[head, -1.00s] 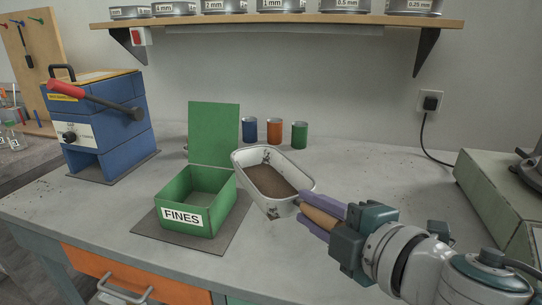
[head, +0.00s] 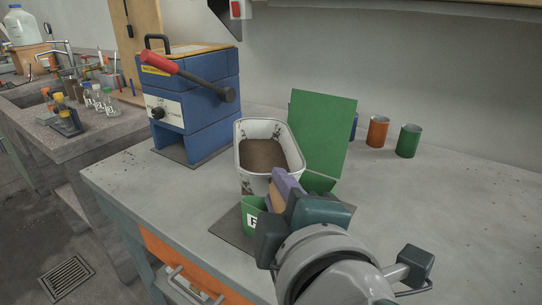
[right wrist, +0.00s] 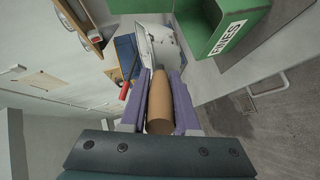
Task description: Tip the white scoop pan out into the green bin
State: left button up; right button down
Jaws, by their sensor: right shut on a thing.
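The white scoop pan (head: 243,160) is held up in the head view, with brown material (head: 262,155) inside. It looks roughly level. My right gripper (head: 283,190) is shut on its wooden handle, which shows between the purple fingers in the right wrist view (right wrist: 159,105). The green bin (head: 254,213) stands on a dark mat, behind and below my gripper, which hides most of it. Its green lid (head: 322,130) stands open at the back. The bin with its FINES label also shows in the right wrist view (right wrist: 232,28). My left gripper is not in view.
A blue machine (head: 195,105) with a red-handled lever stands left of the pan. An orange can (head: 378,131) and a green can (head: 408,140) stand behind to the right. The bench's right side is clear. A sink with bottles (head: 98,101) is far left.

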jog(key=shift+f+m+y+b, duration=0.3)
jog(key=shift+f+m+b, duration=0.2)
jog(key=shift+f+b, duration=0.4)
jog(key=shift+d+m, duration=0.15)
jog(key=shift+m, duration=0.25)
jog(key=m, duration=0.1)
jog(key=m+y+b, duration=0.1)
jog(key=m, duration=0.1)
jog(key=shift+d+t+y+b, duration=0.25)
jog(key=shift+t+y+b, duration=0.05)
jog(key=shift+w+d+f+m+t+y+b, duration=0.1)
jog(key=shift+d+f+m+t+y+b, duration=0.35)
jog(key=shift+m+b, duration=1.65)
jog(key=shift+w+d+f+m+t+b, duration=0.1)
jog(key=shift+d+f+m+t+b, duration=0.65)
jog(key=shift+m, duration=2.6)
jog(key=shift+w+d+f+m+t+y+b, duration=0.2)
jog(key=shift+d+m+t+b, duration=0.5)
jog(key=shift+d+m+b, duration=1.4)
jog(key=shift+s+a+r+m+p, duration=0.15)
jog(key=shift+a+m+p, duration=0.4)
jog(key=shift+a+p, duration=0.2)
